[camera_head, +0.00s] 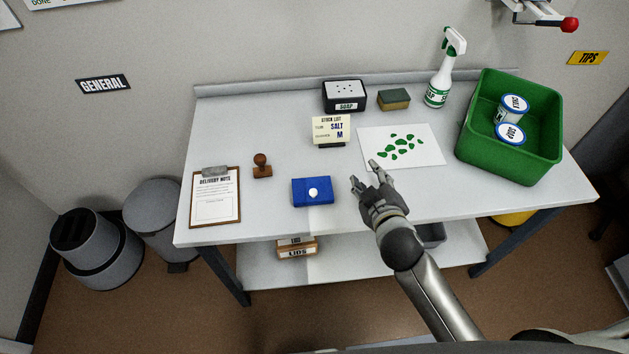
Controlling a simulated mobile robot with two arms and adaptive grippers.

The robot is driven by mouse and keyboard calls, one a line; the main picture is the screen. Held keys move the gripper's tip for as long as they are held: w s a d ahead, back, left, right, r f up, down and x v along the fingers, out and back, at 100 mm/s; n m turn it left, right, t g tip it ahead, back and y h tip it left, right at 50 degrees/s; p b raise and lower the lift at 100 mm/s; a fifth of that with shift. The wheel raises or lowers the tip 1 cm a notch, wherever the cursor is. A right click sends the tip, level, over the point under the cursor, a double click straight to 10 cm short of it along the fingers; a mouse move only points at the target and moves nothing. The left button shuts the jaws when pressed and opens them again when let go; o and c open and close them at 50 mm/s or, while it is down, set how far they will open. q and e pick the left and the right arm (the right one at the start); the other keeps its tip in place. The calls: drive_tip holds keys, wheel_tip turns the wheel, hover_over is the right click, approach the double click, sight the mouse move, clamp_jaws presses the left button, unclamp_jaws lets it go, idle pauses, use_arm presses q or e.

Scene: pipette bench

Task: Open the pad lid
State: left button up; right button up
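The pad is a blue box (312,191) with a white round knob on its top. It lies near the front middle of the white table, and its lid looks shut. My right gripper (364,174) is to the right of the pad, over the table near the white sheet. Its fingers are spread apart with nothing visible between them, and it does not touch the pad. My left gripper is not in the view.
A wooden stamp (262,165) and a clipboard (215,196) are left of the pad. A stock list card (331,129) stands behind it. A green-blotched white sheet (430,158) and a green crate (472,146) with tins are to the right.

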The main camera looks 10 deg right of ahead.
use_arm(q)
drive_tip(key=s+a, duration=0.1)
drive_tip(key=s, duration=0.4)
use_arm(e)
drive_tip(key=w+a+r+n+t+y, duration=0.2)
drive_tip(key=a+r+n+y, duration=0.25)
drive_tip(key=r, duration=0.35)
drive_tip(key=w+a+r+n+t+y, duration=0.3)
drive_tip(key=a+r+n, duration=0.3)
drive_tip(key=r, duration=0.1)
drive_tip(key=s+a+r+n+g+y, duration=0.2)
drive_tip(key=a+n+g+y, duration=0.25)
drive_tip(key=n, duration=0.35)
drive_tip(key=s+a+r+n+g+y, duration=0.2)
drive_tip(key=a+r+n+g+y, duration=0.15)
drive_tip(key=a+n+y, duration=0.35)
drive_tip(key=n+g+h, duration=0.9)
drive_tip(key=n+h, duration=0.6)
approach(314, 191)
drive_tip(key=p+x, duration=0.3)
drive_tip(key=x, duration=0.3)
drive_tip(key=shift+a+f, duration=0.2)
drive_tip(key=shift+f, duration=0.05)
drive_tip(key=shift+x, duration=0.8)
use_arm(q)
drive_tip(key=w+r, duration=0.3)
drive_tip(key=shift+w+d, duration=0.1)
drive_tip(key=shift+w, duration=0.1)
